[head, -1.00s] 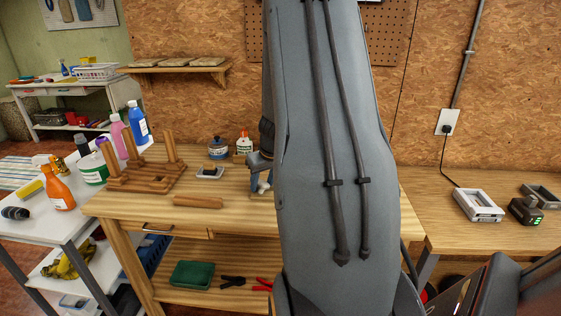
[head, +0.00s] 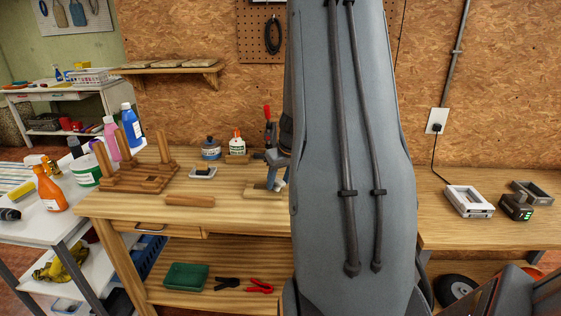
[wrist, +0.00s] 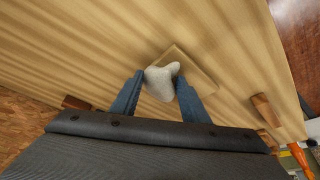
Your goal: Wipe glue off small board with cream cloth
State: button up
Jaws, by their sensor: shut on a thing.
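The small board (wrist: 199,74) is a thin pale wooden piece lying on the workbench. In the head view the small board (head: 258,192) shows just left of my arm. My gripper (wrist: 158,92) is shut on the cream cloth (wrist: 160,79), a bunched pale wad between the two blue-grey fingers. In the wrist view the cloth overlaps the near left part of the board; I cannot tell if it presses on it. My gripper (head: 277,170) is partly hidden by my arm in the head view. I cannot make out any glue on the board.
A red-handled clamp (head: 268,128) is behind my gripper. The bench front is clear.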

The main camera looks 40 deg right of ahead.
jog(key=shift+w+a+r+p, duration=0.15)
jog(key=shift+r+p, duration=0.1)
jog(key=shift+r, duration=0.4)
jog(key=shift+a+r+p, duration=0.15)
jog(key=shift+r+p, duration=0.05)
jog(key=shift+r, duration=0.4)
jog(key=shift+r+p, duration=1.9)
jog(key=shift+r, duration=0.65)
jog(key=shift+w, duration=0.1)
jog(key=shift+n+y, duration=0.3)
jog(key=shift+n, duration=0.3)
jog(key=w+a+f, duration=0.1)
jog(key=a, duration=0.5)
jog(key=w+a+f, duration=0.1)
jog(key=a, duration=0.5)
jog(key=w+a+f+b, duration=0.1)
jog(key=a, duration=0.5)
jog(key=shift+w+f, duration=0.25)
jog(key=shift+f, duration=0.15)
jog(key=s+a+f, duration=0.1)
jog(key=a, duration=0.7)
jog(key=s+a+f+n, duration=0.1)
jog(key=s+a+f, duration=0.1)
jog(key=a, duration=0.6)
jog(key=shift+a+b, duration=0.15)
jog(key=shift+b, duration=0.3)
